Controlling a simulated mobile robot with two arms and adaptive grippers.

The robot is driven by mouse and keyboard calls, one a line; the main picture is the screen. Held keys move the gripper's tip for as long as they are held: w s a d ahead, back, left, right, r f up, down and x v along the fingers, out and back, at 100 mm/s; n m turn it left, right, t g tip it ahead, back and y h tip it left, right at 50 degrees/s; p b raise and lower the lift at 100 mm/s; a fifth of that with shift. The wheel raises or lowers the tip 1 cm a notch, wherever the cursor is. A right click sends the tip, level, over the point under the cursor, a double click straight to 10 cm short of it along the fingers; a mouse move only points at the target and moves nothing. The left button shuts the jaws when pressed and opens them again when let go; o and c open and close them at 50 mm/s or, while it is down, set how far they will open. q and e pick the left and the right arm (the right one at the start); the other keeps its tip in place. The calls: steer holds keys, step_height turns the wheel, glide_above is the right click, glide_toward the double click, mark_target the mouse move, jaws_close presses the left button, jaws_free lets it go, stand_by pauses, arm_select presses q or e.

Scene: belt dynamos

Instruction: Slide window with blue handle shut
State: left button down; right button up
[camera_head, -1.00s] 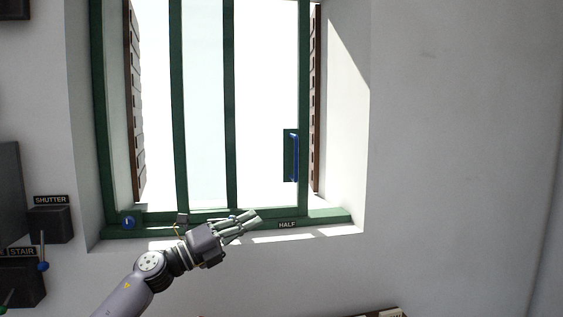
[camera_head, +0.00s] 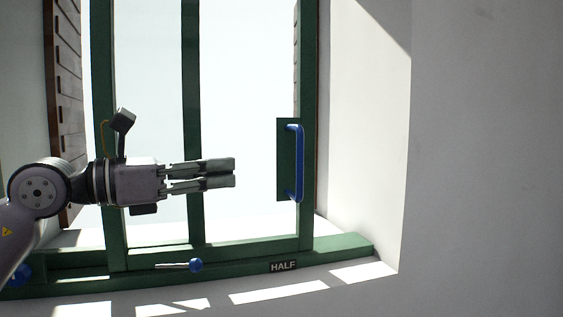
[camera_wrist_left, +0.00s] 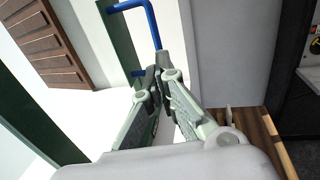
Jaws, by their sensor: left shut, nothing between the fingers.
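The green-framed window (camera_head: 308,80) fills the middle of the head view. Its blue handle (camera_head: 298,162) stands upright on a dark green plate at the right side of the frame. In the left wrist view the blue handle (camera_wrist_left: 151,22) shows just beyond the fingertips. My left gripper (camera_head: 235,172) comes in from the left, level with the handle, its fingers pointing right at it. It is shut and empty, with a clear gap to the handle in the head view. The left wrist view also shows the gripper (camera_wrist_left: 160,72). My right gripper is not in view.
A small lever with a blue knob (camera_head: 196,265) lies along the green sill, left of a HALF label (camera_head: 283,266). A brown shutter (camera_head: 66,110) stands at the left. The white wall to the right is bare. A wooden surface (camera_wrist_left: 255,140) shows in the left wrist view.

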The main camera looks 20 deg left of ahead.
mark_target(299, 166)
arm_select(q)
steer(key=p+x, duration=0.5)
steer(key=x, duration=0.6)
steer(key=shift+r, duration=0.15)
steer(key=shift+w+d, duration=0.15)
steer(key=shift+d, duration=0.05)
steer(key=shift+a, duration=0.1)
steer(key=s+d+b+x, duration=0.1)
steer(key=s+d+x, duration=0.1)
steer(key=x, duration=1.2)
steer(key=shift+w+d+b, duration=0.15)
steer(key=shift+d+b, duration=0.15)
